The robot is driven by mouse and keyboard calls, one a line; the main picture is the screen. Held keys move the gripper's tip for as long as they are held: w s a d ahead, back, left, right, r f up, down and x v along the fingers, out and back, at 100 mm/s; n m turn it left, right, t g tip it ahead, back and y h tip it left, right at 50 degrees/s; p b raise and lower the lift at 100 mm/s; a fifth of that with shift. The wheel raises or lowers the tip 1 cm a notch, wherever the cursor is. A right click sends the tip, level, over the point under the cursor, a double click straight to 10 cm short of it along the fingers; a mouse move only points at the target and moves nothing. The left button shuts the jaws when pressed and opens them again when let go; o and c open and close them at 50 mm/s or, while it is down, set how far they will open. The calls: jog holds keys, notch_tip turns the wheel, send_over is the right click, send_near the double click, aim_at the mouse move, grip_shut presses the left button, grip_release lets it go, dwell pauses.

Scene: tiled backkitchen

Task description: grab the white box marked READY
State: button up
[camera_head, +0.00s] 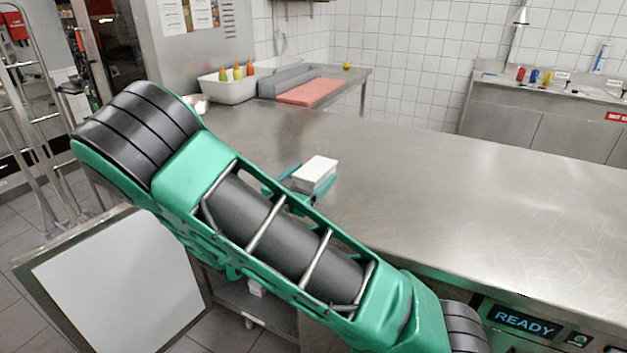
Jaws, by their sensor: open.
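A small white box (318,169) sits on the steel counter (430,190), just beyond my green arm. Its plain top and a greyish side show; I see no lettering on it. Blue-green and dark parts lie under and beside it, partly hidden by my arm; I cannot tell what they are. The word READY shows on a dark panel (524,322) on the counter's front at lower right, not on the box. My green and black arm crosses the view from upper left to lower right.
A white bin with sauce bottles (229,86) and a red board (309,92) stand at the back. The counter right of the box is clear. A framed white panel (118,285) is at lower left, a metal rack (28,120) at far left.

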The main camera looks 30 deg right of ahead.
jog(key=shift+x, duration=1.05)
jog(key=c, duration=1.5)
jog(key=shift+r, duration=0.1)
